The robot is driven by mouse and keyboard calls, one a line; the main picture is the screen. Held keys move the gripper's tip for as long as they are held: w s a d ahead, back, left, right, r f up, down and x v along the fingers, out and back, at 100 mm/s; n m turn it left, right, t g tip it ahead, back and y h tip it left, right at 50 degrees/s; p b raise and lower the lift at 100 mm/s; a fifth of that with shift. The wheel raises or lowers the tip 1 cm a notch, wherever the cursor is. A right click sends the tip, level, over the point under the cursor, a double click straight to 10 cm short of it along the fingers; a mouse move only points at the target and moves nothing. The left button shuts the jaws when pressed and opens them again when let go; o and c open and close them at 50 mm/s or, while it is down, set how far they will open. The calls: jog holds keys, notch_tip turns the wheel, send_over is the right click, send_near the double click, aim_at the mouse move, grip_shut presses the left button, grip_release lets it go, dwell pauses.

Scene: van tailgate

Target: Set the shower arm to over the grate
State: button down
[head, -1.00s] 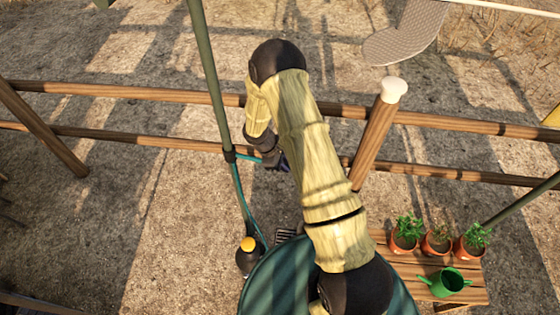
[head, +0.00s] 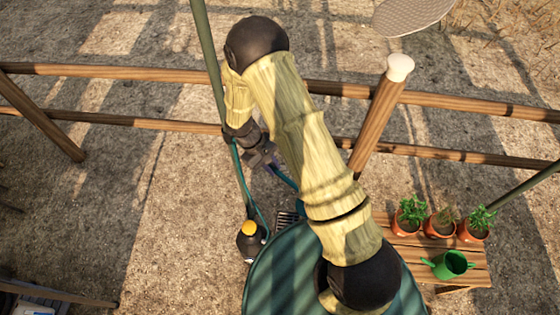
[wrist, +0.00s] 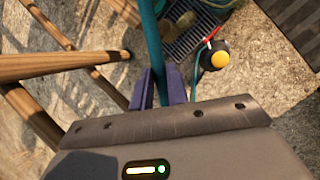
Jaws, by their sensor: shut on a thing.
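The shower arm is a teal-blue bar (head: 284,179) by a dark green post (head: 205,50). In the head view it shows to the lower right of my gripper (head: 264,160); my arm hides part of it. In the wrist view the purple fingers of my gripper (wrist: 160,88) are closed around the teal bar (wrist: 150,42), which runs up out of the picture. The grate (head: 286,221) is a dark slotted panel on the ground. It also shows in the wrist view (wrist: 184,42), beyond the fingers and just right of the bar. The bar's outer end is hidden.
A dark bottle with a yellow cap (head: 249,240) stands left of the grate, with a thin teal hose (head: 243,185) above it. A wooden rail fence (head: 450,102) crosses behind. A slatted bench (head: 412,246) with potted plants and a green watering can (head: 449,264) is at right.

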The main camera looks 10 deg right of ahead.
jog(key=shift+a, duration=0.1)
dwell(0.3)
jog(key=c, duration=1.4)
grip_release()
jog(key=shift+o, duration=0.2)
jog(key=b+v, duration=0.2)
jog(key=v, duration=1.5)
jog(key=shift+r, duration=0.25)
